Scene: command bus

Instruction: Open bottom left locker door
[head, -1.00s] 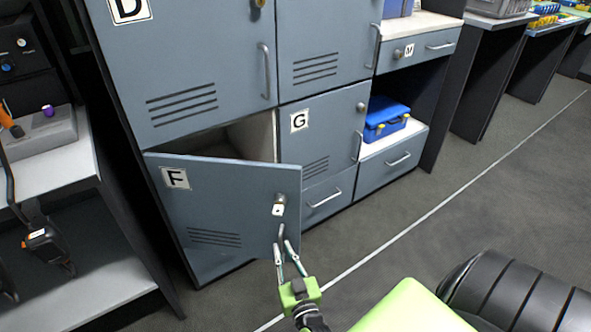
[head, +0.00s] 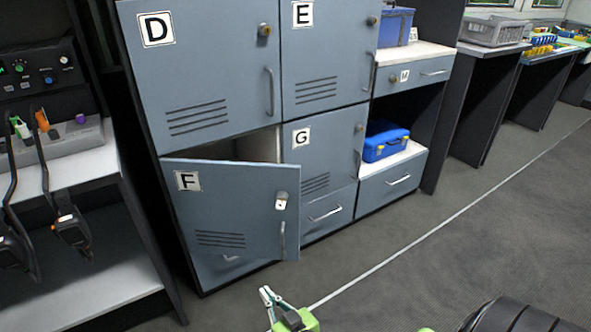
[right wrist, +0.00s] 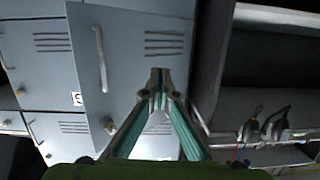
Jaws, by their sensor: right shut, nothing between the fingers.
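The bottom left locker door, marked F (head: 215,215), is grey-blue and stands ajar, swung out from its right side. A dark gap shows above it. Its handle (head: 283,235) is on the right edge, below a lock with a key (head: 281,198). My right gripper (head: 266,292) is shut and empty, below and in front of the door, apart from the handle. In the right wrist view the gripper (right wrist: 158,75) shows its fingers together, with the door (right wrist: 125,40) and its handle behind, seen upside down. My left gripper is not in view.
Locker doors D (head: 200,70), E (head: 325,50) and G (head: 320,150) are shut. A shelf unit (head: 75,165) with hanging devices stands close on the left. A blue case (head: 385,143) sits in an open bay.

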